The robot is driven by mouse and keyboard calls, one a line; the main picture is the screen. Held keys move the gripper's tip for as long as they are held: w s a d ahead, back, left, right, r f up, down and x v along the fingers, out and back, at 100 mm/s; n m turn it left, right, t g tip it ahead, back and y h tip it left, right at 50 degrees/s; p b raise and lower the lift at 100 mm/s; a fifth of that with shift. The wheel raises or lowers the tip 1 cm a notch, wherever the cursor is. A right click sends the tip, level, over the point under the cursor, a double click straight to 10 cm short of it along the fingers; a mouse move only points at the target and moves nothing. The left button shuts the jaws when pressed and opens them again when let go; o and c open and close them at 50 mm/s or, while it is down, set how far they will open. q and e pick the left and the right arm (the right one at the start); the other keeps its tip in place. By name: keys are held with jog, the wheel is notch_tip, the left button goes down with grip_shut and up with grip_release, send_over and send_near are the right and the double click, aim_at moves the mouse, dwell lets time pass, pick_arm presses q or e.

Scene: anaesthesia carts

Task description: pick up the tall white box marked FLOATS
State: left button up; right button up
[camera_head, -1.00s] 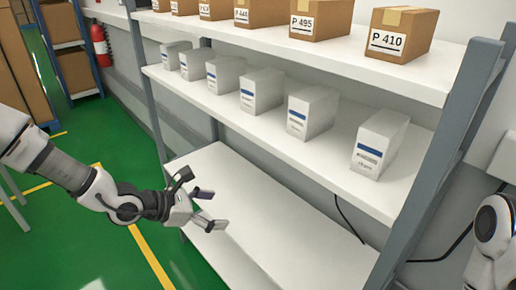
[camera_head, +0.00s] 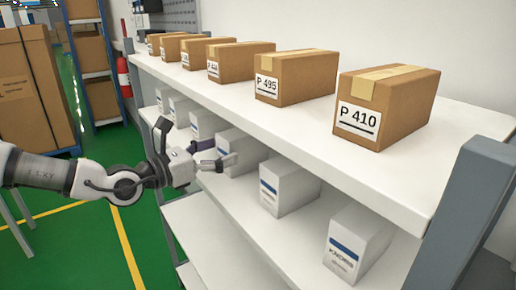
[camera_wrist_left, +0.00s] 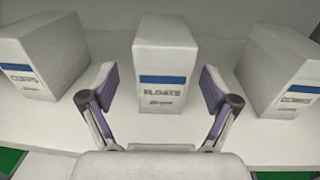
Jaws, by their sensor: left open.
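The tall white box marked FLOATS (camera_wrist_left: 161,62) stands upright on a white shelf, with a blue band above its lettering, in the middle of the left wrist view. In the head view the white box in front of my left gripper (camera_head: 217,155) appears to be this one (camera_head: 244,150), partly covered by the fingers. My left gripper is open. In the wrist view its two purple-padded fingers (camera_wrist_left: 158,88) spread on either side of the box's lower front, with gaps on both sides. I cannot tell how far they reach along it. My right gripper is not in view.
Similar white boxes stand close on the left (camera_wrist_left: 42,58) and right (camera_wrist_left: 280,70), with bare shelf between. Above is a shelf (camera_head: 300,130) with brown cartons, including P 495 (camera_head: 293,78) and P 410 (camera_head: 385,105). A grey post (camera_head: 470,215) stands at the right.

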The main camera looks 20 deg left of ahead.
aim_at(243, 142)
pick_arm(q)
jog(key=b, duration=0.2)
jog(key=shift+w+d+b, duration=0.25)
jog(key=shift+d+b, duration=0.05)
jog(key=shift+b, duration=0.1)
jog(key=x, duration=0.1)
jog(key=p+x, duration=0.1)
jog(key=x, duration=0.1)
jog(key=p+x, duration=0.1)
jog(key=x, duration=0.1)
jog(key=shift+w+r, duration=0.1)
jog(key=shift+r, duration=0.15)
jog(key=shift+w+d, duration=0.25)
jog(key=shift+a+f, duration=0.1)
jog(key=c, duration=1.2)
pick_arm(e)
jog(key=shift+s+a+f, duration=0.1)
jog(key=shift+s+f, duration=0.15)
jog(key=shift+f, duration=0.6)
pick_arm(q)
jog(key=shift+c, duration=0.3)
